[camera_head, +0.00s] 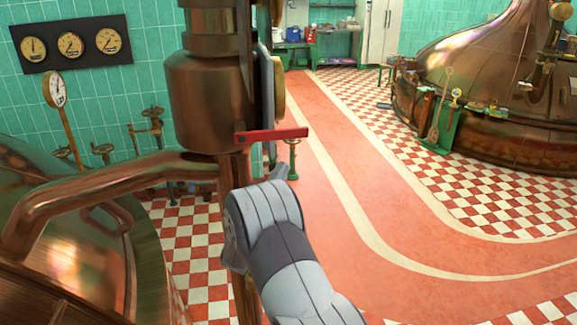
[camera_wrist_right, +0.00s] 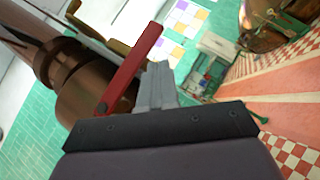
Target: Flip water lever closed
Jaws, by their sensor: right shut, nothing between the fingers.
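The water lever (camera_head: 271,135) is a flat red bar on the side of a copper pipe fitting (camera_head: 208,90). In the head view it lies nearly level and points right. In the right wrist view the red lever (camera_wrist_right: 134,66) runs up to the right from its copper fitting (camera_wrist_right: 85,88). My right gripper (camera_head: 281,172) is just below the lever in the head view. In the wrist view its fingers (camera_wrist_right: 158,72) are together and empty, just right of the lever; I cannot tell whether they touch it. My left gripper is not in view.
A curved copper pipe (camera_head: 110,190) and a large copper kettle (camera_head: 75,250) fill the left side. Gauges (camera_head: 70,45) hang on the green tiled wall. Another copper kettle (camera_head: 490,90) stands far right. The red floor path (camera_head: 400,210) is clear.

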